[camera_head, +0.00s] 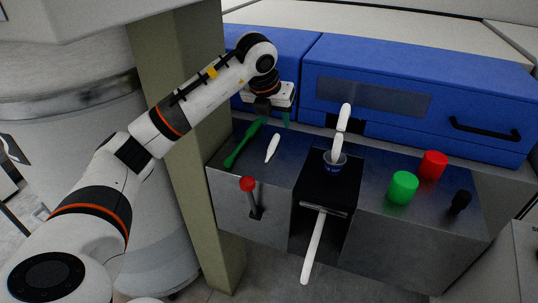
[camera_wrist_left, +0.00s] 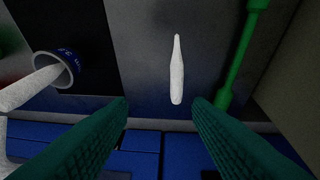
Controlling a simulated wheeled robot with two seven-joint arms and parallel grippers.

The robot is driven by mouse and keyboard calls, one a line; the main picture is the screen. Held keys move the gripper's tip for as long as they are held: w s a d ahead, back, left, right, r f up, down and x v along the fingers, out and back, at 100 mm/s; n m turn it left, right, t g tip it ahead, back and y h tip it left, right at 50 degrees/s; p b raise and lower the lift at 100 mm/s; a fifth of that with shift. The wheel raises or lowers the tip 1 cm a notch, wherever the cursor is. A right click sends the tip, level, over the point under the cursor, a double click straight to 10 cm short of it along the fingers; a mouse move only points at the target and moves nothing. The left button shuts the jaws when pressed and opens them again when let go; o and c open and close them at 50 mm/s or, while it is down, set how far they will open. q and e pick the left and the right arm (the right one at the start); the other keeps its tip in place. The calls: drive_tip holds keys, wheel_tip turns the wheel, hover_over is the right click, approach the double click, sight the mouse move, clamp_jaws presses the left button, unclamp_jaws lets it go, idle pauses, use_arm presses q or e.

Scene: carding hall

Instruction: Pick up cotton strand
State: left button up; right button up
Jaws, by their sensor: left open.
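A short white cotton strand (camera_head: 272,148) with one tapered end lies on the metal top, left of the black channel. In the left wrist view the strand (camera_wrist_left: 177,70) lies beyond the fingertips, roughly between their lines. My left gripper (camera_head: 269,117) is above the back of the metal top, by the blue machine. Its green fingers (camera_wrist_left: 160,104) are wide apart with nothing between them. Another white strand (camera_head: 344,117) comes from the machine to a small blue-and-white cup-shaped funnel (camera_head: 334,163). A white length (camera_head: 314,246) hangs from the front slot. My right gripper is not in view.
A green tool (camera_head: 243,143) lies just left of the short strand. A red-knobbed lever (camera_head: 248,185) stands on the front face. Green (camera_head: 403,187) and red (camera_head: 433,165) buttons and a black knob (camera_head: 461,201) sit at right. A beige post (camera_head: 185,120) stands at left.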

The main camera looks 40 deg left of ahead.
use_arm(q)
drive_tip(key=a, duration=0.2)
hover_over(274, 140)
drive_tip(key=s, duration=0.3)
drive_tip(key=shift+n+y, duration=0.3)
drive_tip(key=shift+y, duration=0.1)
drive_tip(key=f, duration=0.5)
drive_tip(key=shift+w+d+f, duration=0.1)
drive_tip(key=shift+w+f, duration=0.05)
drive_tip(key=shift+w, duration=0.1)
drive_tip(key=shift+d+p+x, duration=0.15)
drive_tip(key=shift+p+x, duration=0.05)
drive_tip(key=shift+x, duration=1.15)
drive_tip(key=shift+d+p+x, duration=0.1)
drive_tip(key=shift+p+x, duration=0.1)
drive_tip(key=shift+x, duration=1.15)
drive_tip(key=shift+w, duration=0.1)
clamp_jaws()
